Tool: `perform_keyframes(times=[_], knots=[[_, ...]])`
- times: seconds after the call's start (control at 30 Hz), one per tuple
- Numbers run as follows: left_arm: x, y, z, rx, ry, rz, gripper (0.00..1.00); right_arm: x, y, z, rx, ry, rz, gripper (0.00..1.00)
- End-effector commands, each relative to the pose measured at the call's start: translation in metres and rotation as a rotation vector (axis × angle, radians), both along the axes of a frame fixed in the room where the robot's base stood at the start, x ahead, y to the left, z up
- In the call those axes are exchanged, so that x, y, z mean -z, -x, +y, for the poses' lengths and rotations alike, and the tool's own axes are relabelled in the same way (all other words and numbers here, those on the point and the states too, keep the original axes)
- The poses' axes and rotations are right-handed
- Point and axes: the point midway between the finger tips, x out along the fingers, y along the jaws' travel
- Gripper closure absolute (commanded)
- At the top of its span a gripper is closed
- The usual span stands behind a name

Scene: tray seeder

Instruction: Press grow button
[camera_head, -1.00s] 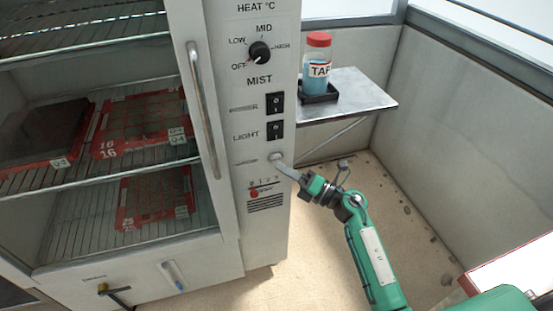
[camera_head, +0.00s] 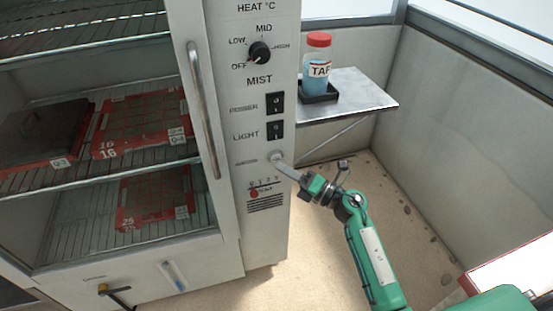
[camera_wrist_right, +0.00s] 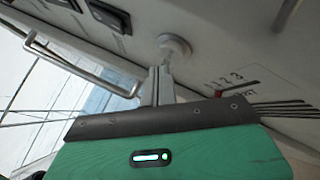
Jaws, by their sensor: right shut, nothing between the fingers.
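A round pale button (camera_head: 275,156) sits on the cabinet's control panel (camera_head: 270,90), below the LIGHT switch. Its small label to the left is too blurred to read. My right gripper (camera_head: 279,162) is shut and empty, with its fingertips at the button. In the right wrist view the shut fingers (camera_wrist_right: 159,80) reach up to the round button (camera_wrist_right: 174,47), and the tips overlap its lower edge. I cannot tell whether they touch it or how far it is pressed. My left gripper is not in view.
Above the button are the LIGHT switch (camera_head: 275,130), POWER switch (camera_head: 275,103) and heat knob (camera_head: 260,52). A red slider (camera_head: 254,193) is below. A metal shelf (camera_head: 360,98) holds a TAP bottle (camera_head: 318,68) at right. Racks with red trays (camera_head: 140,122) are left.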

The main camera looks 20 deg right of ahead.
Motion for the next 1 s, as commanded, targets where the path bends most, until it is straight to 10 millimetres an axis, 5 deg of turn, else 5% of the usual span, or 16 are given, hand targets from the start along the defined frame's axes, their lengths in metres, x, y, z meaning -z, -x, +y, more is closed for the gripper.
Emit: perform_keyframes(times=[1.0], knots=[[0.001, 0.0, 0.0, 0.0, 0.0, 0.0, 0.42, 0.0, -0.012, 0.0, 0.0, 0.0, 0.0, 1.0]])
